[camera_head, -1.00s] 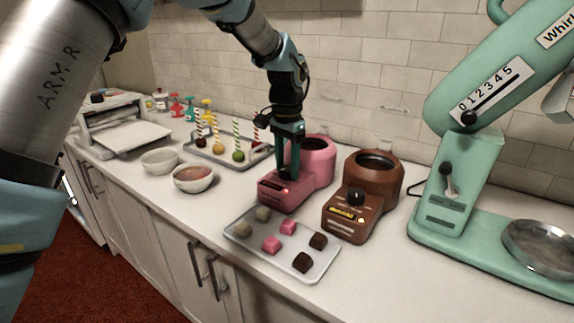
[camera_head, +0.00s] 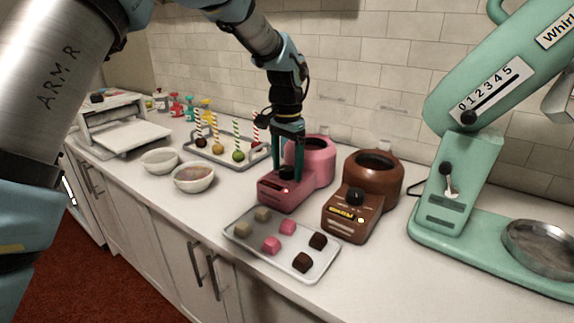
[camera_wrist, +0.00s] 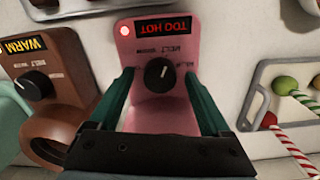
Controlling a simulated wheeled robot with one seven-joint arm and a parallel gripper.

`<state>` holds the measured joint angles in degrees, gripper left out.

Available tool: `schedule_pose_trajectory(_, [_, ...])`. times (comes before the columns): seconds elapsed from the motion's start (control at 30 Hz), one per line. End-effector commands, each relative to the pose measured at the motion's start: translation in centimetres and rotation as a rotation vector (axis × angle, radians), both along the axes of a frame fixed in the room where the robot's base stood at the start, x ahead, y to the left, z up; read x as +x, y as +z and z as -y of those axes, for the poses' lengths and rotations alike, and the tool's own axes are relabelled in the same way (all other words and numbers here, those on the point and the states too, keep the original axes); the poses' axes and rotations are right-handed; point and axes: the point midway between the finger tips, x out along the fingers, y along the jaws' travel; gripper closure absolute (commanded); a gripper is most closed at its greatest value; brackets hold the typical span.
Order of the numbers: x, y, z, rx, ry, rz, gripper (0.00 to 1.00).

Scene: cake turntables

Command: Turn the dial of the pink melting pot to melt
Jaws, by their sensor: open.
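The pink melting pot (camera_head: 318,168) stands on the counter, its sloped front panel facing me. Its black dial (camera_wrist: 159,75) has a white pointer line and shows between my fingers in the wrist view. The panel display (camera_wrist: 163,25) reads TOO HOT, upside down in that view, with a lit red lamp (camera_wrist: 125,30) beside it. A MELT label (camera_wrist: 176,50) is printed near the dial; the other labels are too small to read. My gripper (camera_head: 287,166) is open above the panel, one finger on each side of the dial, with visible gaps in the wrist view.
A brown melting pot (camera_head: 376,190) reading WARM in the wrist view stands close on the right. A tray (camera_head: 240,252) of colored cubes lies in front. A cake-pop tray (camera_head: 227,160) and bowls (camera_head: 194,178) are left. A green mixer (camera_head: 455,185) stands far right.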

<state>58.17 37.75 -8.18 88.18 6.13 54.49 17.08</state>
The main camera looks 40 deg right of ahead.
Motion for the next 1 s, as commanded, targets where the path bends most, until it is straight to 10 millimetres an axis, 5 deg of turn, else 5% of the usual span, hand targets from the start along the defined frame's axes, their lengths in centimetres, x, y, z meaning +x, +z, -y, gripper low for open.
schedule_pose_trajectory(0.27, [0.0, 2.0, 0.1, -0.004, 0.0, 0.002, 0.18])
schedule_pose_trajectory(0.7, [0.0, 9.7, 0.1, -0.003, 0.0, 0.001, 0.18])
schedule_pose_trajectory(1.0, [0.0, 10.8, 0.0, 0.0, 0.0, 0.0, 0.18])
